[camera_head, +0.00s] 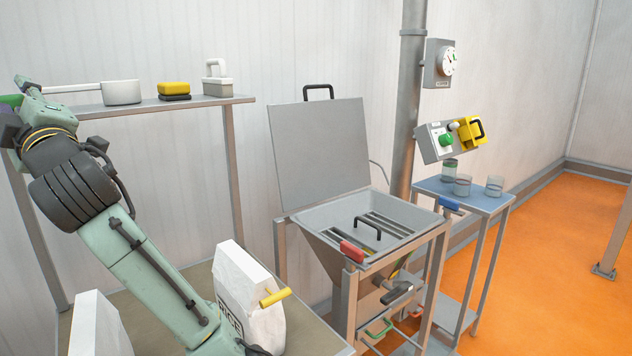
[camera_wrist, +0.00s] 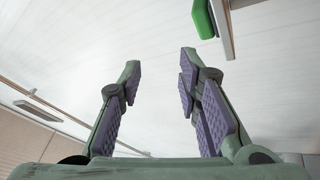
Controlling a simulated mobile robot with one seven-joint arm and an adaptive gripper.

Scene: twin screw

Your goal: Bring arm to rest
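My arm rises from the bottom of the head view and bends toward the upper left. My gripper is cut off at the left edge of that view, by the shelf. In the wrist view my gripper (camera_wrist: 160,82) has its two fingers apart, with purple pads and nothing between them. Only pale wall shows behind the fingers. A green object (camera_wrist: 203,18) shows beyond the fingertips, beside a grey edge at the top right of the wrist view; I cannot tell what it is.
A shelf (camera_head: 95,110) holds a white pan (camera_head: 122,93), a yellow sponge-like block (camera_head: 173,88) and a grey-white handled item (camera_head: 217,80). A rice bag (camera_head: 240,285) stands close to my arm. A hopper (camera_head: 310,213) with its lid (camera_head: 318,150) raised stands at centre. Orange floor (camera_head: 560,240) is open at right.

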